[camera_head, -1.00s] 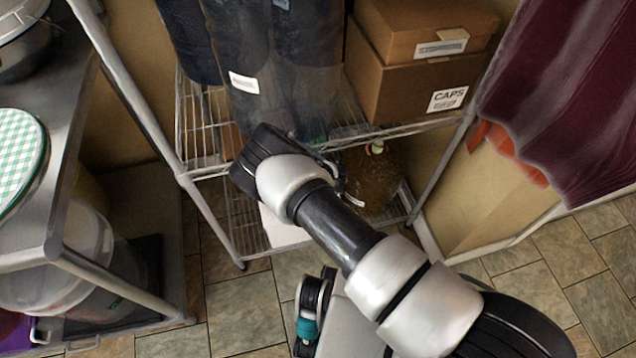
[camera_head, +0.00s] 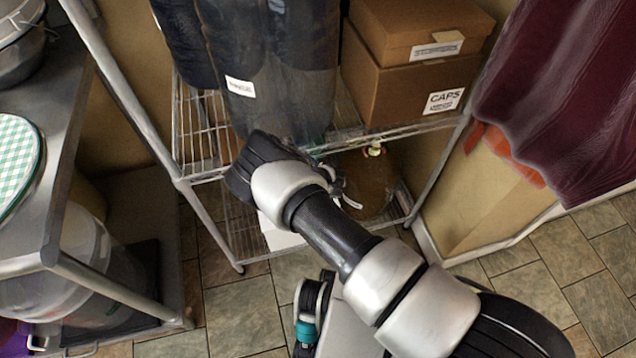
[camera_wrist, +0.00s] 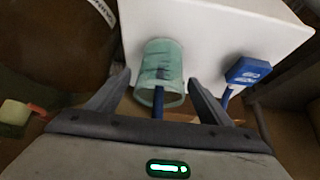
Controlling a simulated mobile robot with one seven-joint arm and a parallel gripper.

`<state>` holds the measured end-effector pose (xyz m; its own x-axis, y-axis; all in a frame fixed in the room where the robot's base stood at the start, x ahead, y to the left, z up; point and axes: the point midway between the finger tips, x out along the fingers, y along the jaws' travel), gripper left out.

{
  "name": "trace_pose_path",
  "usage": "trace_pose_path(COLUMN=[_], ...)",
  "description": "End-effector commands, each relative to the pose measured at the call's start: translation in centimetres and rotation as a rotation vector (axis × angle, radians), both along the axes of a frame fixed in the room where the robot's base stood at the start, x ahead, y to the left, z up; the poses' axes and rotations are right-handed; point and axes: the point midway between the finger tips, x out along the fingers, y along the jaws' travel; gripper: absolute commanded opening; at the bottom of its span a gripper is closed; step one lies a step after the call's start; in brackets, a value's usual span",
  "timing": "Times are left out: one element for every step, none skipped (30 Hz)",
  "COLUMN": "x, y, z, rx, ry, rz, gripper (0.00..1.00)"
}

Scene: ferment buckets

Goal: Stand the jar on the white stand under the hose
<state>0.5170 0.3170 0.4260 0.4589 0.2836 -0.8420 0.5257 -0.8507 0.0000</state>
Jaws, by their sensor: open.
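In the wrist view, a pale green, see-through jar (camera_wrist: 161,62) shows between the fingers of my gripper (camera_wrist: 159,78). My gripper is open, with one finger on each side of the jar; I cannot tell whether either touches it. A blue strip shows at the jar's near end. The white stand (camera_wrist: 215,28) is behind the jar, and the jar overlaps its edge in the picture; I cannot tell whether it rests on it. In the head view, the stand (camera_head: 281,232) shows partly on the low shelf, and my arm hides the jar. A pale hose-like piece (camera_head: 347,190) is beside my wrist.
A brown, round vessel (camera_head: 368,178) stands right of my wrist on the low shelf; it also fills the wrist view's left side (camera_wrist: 55,45). The wire shelf above holds cardboard boxes (camera_head: 415,85) and dark containers (camera_head: 268,70).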

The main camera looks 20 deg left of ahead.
Motion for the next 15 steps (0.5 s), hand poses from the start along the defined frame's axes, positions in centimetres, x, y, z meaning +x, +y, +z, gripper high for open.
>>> trace_pose_path(x=[-0.2, -0.5, -0.9, -1.2, -1.5, -1.9, -2.2, -2.5, -2.9, -3.2, -3.5, -3.8, -4.1, -4.3, -4.5], y=[-0.1, -0.3, -0.5, -0.6, -0.9, -1.1, -1.4, -1.5, -1.8, -1.9, -2.1, -2.3, -2.5, -2.6, -2.8], z=[1.0, 1.5, 2.2, 2.8, 3.4, 4.2, 4.7, 5.3, 6.0, 6.5, 6.9, 7.5, 7.9, 8.3, 8.7], rx=[0.001, 0.002, 0.002, 0.003, 0.002, 0.003, 0.002, 0.003, 0.003, 0.003, 0.002, 0.002, 0.002, 0.003, 0.002], ry=[0.000, 0.000, 0.000, 0.001, 0.000, 0.000, 0.000, -0.001, 0.001, 0.001, 0.000, -0.001, 0.000, -0.001, -0.001], rz=[-0.002, -0.004, -0.003, -0.003, -0.003, -0.006, -0.005, -0.003, -0.004, -0.004, -0.005, -0.003, -0.003, -0.003, -0.004], gripper=[0.73, 0.73, 0.73, 0.73, 0.73, 0.73, 0.73, 0.73, 0.73, 0.73, 0.73, 0.73, 0.73, 0.73, 0.73])
